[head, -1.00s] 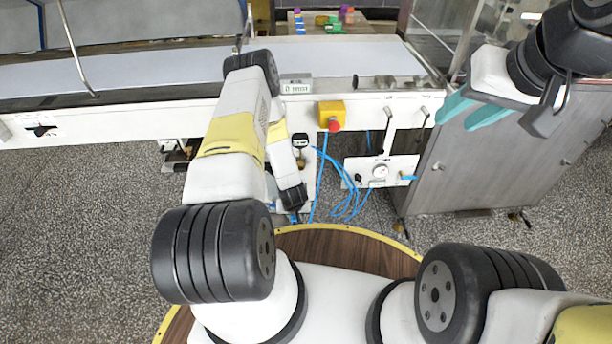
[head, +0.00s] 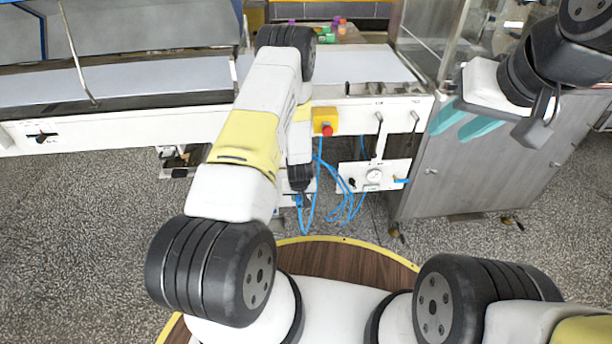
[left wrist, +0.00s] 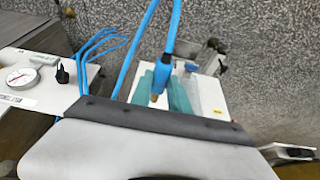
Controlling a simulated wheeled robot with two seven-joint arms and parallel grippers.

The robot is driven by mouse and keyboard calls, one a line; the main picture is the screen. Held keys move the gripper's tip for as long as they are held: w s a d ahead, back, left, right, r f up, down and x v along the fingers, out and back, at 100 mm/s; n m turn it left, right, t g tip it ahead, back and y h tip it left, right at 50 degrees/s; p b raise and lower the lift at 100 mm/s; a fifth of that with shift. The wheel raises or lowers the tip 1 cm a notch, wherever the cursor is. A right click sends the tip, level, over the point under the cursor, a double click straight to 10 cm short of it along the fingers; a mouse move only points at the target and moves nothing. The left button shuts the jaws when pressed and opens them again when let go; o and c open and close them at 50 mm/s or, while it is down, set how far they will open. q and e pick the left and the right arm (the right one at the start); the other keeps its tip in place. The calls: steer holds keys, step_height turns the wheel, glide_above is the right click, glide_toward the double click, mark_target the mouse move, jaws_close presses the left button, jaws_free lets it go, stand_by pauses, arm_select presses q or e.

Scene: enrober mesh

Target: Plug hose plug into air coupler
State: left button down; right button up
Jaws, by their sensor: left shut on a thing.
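The hose plug (left wrist: 161,76), a blue body with a brass-coloured tip, sits between the teal fingers of my left gripper (left wrist: 165,98) in the left wrist view. The gripper is shut on it, and the blue hose runs up from it. In the head view my left arm covers most of that gripper; blue hose (head: 299,212) shows just below it. The white gauge panel (head: 360,175) stands to the right of it, apart, with a blue fitting (head: 401,181) at its right end. I cannot make out the air coupler for certain. My right gripper (head: 452,128) is open and empty.
Blue hose loops (head: 345,208) hang between my left gripper and the panel. A yellow box with a red button (head: 325,122) is on the white conveyor frame above. A grey cabinet (head: 450,180) stands right of the panel. Speckled floor lies open at the left.

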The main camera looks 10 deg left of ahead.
arm_select(q)
steer(key=shift+w+a, duration=0.25)
steer(key=shift+w, duration=0.7)
steer(key=shift+w+a, duration=0.3)
steer(key=shift+w, duration=0.6)
steer(key=shift+w+a, duration=0.25)
steer(key=shift+w, duration=0.7)
steer(key=shift+w+a, duration=0.15)
steer(key=shift+w, duration=0.45)
steer(key=shift+w+a, duration=0.1)
steer(key=shift+w, duration=0.2)
steer(key=shift+w+a, duration=0.25)
steer(key=shift+w, duration=0.65)
steer(key=shift+w+a, duration=0.1)
steer(key=shift+w, duration=0.2)
steer(key=shift+w, duration=0.1)
steer(key=shift+s+d, duration=0.25)
steer(key=shift+s, duration=0.65)
steer(key=shift+s+d, duration=0.25)
steer(key=shift+s, duration=0.65)
